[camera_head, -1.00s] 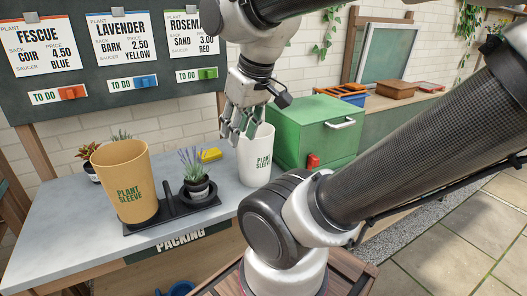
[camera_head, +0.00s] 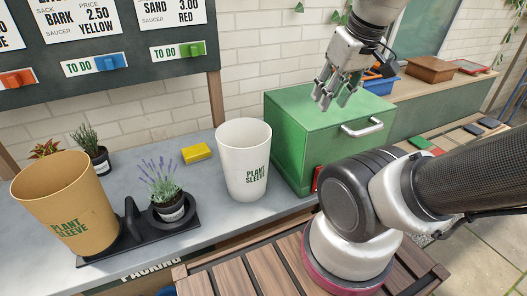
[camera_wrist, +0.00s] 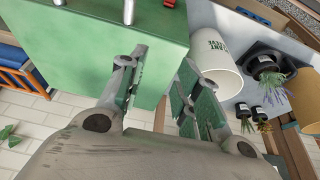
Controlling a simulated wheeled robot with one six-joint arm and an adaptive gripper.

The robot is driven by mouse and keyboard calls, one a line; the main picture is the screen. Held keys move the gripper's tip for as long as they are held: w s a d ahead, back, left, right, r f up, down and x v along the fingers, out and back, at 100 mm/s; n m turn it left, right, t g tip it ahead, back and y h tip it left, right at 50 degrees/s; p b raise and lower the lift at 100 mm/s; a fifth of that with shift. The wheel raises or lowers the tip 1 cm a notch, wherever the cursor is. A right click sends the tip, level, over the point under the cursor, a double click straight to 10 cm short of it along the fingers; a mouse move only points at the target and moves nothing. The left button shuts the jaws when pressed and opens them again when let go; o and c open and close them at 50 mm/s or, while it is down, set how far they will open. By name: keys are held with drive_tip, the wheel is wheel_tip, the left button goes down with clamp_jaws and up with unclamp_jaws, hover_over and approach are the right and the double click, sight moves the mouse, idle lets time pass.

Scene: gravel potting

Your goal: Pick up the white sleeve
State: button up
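The white sleeve (camera_head: 244,163), an upright open-topped cup marked "PLANT SLEEVE", stands on the grey packing table in the head view, to the left of the green box. In the wrist view the white sleeve (camera_wrist: 214,44) is at the upper right. My gripper (camera_head: 330,96) is above the green box, up and to the right of the sleeve and apart from it. In the wrist view my gripper (camera_wrist: 165,95) has its fingers spread with nothing between them.
The green box (camera_head: 305,135) with a silver handle stands beside the sleeve. A tan sleeve (camera_head: 68,205) stands at the left by a black tray (camera_head: 125,243) holding a lavender pot (camera_head: 167,200). A yellow block (camera_head: 196,153) and small potted plants are behind.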

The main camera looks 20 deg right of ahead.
drive_tip(key=shift+w+a+n, duration=0.55)
drive_tip(key=shift+n, duration=0.05)
drive_tip(key=shift+w+a+n+g, duration=0.3)
drive_tip(key=shift+w+n, duration=0.35)
drive_tip(key=shift+n, duration=0.05)
drive_tip(key=w+a+f+n+g, duration=0.2)
drive_tip(key=w+a+n, duration=0.3)
drive_tip(key=w+n, duration=0.25)
drive_tip(key=n+g, duration=0.2)
drive_tip(key=n, duration=1)
hover_over(229, 140)
drive_tip(key=f, duration=0.7)
drive_tip(key=shift+w+d+f, duration=0.15)
drive_tip(key=shift+d+f, duration=0.2)
drive_tip(key=shift+f, duration=0.05)
drive_tip(key=f, duration=0.6)
drive_tip(key=shift+a+f, duration=0.35)
drive_tip(key=shift+f, duration=0.55)
clamp_jaws()
